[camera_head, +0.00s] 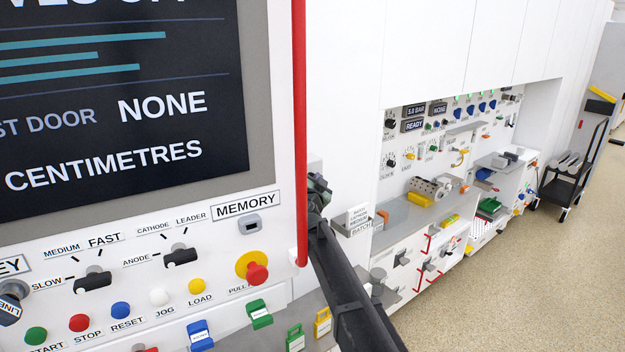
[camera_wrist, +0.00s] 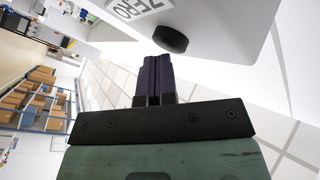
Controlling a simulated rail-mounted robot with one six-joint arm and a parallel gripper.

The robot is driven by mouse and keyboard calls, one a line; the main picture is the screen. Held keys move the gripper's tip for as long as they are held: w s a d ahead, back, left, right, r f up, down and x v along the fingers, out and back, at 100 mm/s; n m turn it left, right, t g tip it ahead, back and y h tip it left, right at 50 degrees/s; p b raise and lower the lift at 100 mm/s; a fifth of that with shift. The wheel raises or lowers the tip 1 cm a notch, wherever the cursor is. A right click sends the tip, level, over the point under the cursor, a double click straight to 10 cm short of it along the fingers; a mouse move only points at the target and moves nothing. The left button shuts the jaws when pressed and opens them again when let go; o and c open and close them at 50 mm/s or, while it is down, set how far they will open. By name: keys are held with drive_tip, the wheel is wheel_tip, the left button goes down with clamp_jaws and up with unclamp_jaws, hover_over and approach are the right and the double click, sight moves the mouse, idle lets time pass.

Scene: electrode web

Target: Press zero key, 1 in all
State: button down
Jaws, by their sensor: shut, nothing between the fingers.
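The zero key (camera_wrist: 171,39) is a round black button on a white panel in the wrist view, with the upside-down label ZERO (camera_wrist: 138,6) beside it. My gripper (camera_wrist: 158,62) has its two dark fingers together with nothing between them. The fingertips are just below the key in the picture; I cannot tell whether they touch it. In the head view my gripper (camera_head: 318,186) is small and partly hidden beyond the red bar. I cannot make out the zero key in the head view.
A red vertical bar (camera_head: 300,130) stands at the near panel's right edge. The panel has coloured buttons, black selector knobs and a red push knob (camera_head: 256,274). A workbench alcove (camera_head: 440,190) and a black cart (camera_head: 575,175) are to the right. Shelves with boxes (camera_wrist: 38,95) show in the wrist view.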

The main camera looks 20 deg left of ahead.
idle(0.4)
drive_tip(key=shift+s+d, duration=0.4)
drive_tip(key=shift+d, duration=0.25)
drive_tip(key=s+d, duration=0.1)
drive_tip(key=d, duration=0.1)
drive_tip(key=s+d, duration=0.1)
drive_tip(key=d, duration=0.1)
drive_tip(key=shift+s+d, duration=0.1)
drive_tip(key=shift+s, duration=0.25)
idle(0.5)
